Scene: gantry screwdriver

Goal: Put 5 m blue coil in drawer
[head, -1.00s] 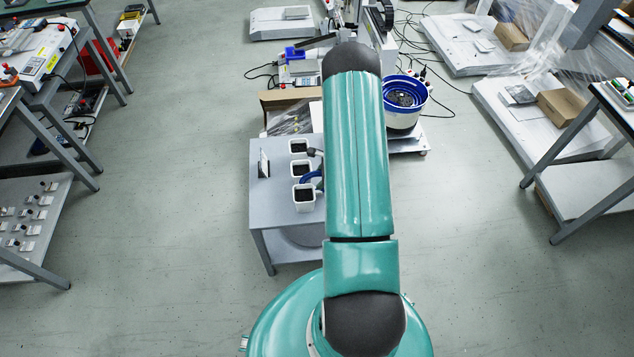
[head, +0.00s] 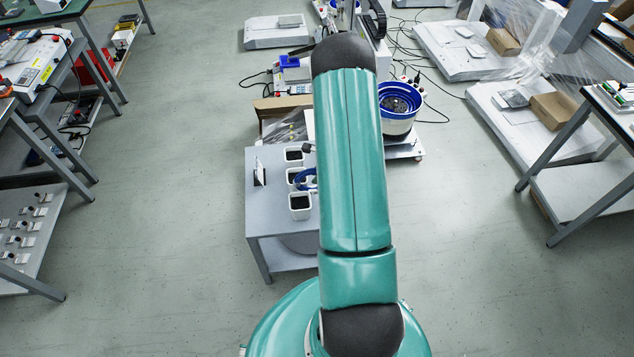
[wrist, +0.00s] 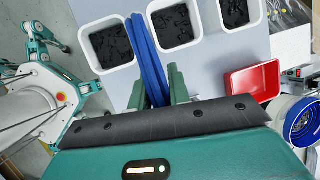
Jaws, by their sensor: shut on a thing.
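The blue coil (wrist: 149,55) is between the two green fingers of my gripper (wrist: 158,85) in the wrist view. My gripper is shut on it, and the coil's blue strands stretch away from the fingers. In the head view a part of the blue coil (head: 305,180) shows above the grey table, beside the white bins. My arm hides the gripper and the rest of the coil there. I cannot make out a drawer in either view.
White bins with black contents (head: 300,207) stand on the grey table (head: 265,215), along with a small upright card (head: 259,172). A red tray (wrist: 252,82) lies right of the gripper. A blue-rimmed bowl (head: 399,103) stands beyond. Floor left of the table is clear.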

